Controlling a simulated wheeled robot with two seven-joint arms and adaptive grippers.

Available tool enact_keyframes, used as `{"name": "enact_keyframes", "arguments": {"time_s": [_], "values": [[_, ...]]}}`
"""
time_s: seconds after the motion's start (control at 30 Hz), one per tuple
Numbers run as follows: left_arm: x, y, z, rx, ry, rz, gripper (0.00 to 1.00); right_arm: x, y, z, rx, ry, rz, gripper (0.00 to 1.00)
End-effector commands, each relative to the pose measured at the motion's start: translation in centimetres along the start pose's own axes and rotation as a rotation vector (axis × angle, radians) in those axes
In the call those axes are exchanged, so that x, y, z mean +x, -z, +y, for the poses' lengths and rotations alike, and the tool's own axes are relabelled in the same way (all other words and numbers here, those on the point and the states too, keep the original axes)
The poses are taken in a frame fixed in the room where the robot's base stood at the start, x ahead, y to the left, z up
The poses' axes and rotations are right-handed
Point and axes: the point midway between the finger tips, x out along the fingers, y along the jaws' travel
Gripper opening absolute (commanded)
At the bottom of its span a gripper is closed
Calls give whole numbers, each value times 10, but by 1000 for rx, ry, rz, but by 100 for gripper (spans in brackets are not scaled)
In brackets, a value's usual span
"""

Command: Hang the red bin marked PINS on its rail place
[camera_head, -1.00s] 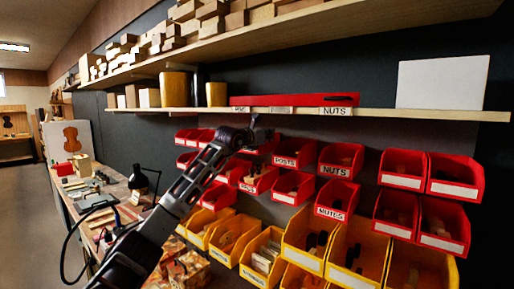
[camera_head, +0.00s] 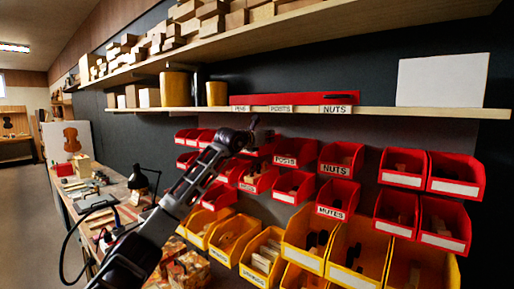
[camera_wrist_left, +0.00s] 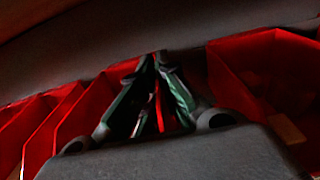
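My left gripper (camera_head: 253,122) is raised in front of the rows of red bins, just below the shelf edge. In the left wrist view its fingers (camera_wrist_left: 155,62) run close together at the tips, with a narrow red strip between them. I cannot tell whether this strip is held or lies behind. A red bin (camera_head: 258,178) with a small label hangs below the gripper, but its word is too small to read surely. I cannot make out which bin reads PINS. My right gripper is not in view.
Red bins marked POSTS (camera_head: 285,160), NUTS (camera_head: 336,170) and MUTES (camera_head: 331,212) hang to the right. Several yellow bins (camera_head: 310,262) hang below. A labelled shelf (camera_head: 400,112) runs above. A cluttered bench (camera_head: 120,215) with a black lamp (camera_head: 138,178) stands at left.

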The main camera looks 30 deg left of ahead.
Motion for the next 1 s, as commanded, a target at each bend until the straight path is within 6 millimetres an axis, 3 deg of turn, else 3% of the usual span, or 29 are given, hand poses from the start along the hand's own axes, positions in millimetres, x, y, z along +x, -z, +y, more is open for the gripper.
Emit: {"name": "enact_keyframes", "arguments": {"time_s": [0.43,1.0], "values": [[0,4,0,0,0,-1,0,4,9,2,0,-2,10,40],[0,10,0,0,0,0,0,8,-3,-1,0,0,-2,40]]}}
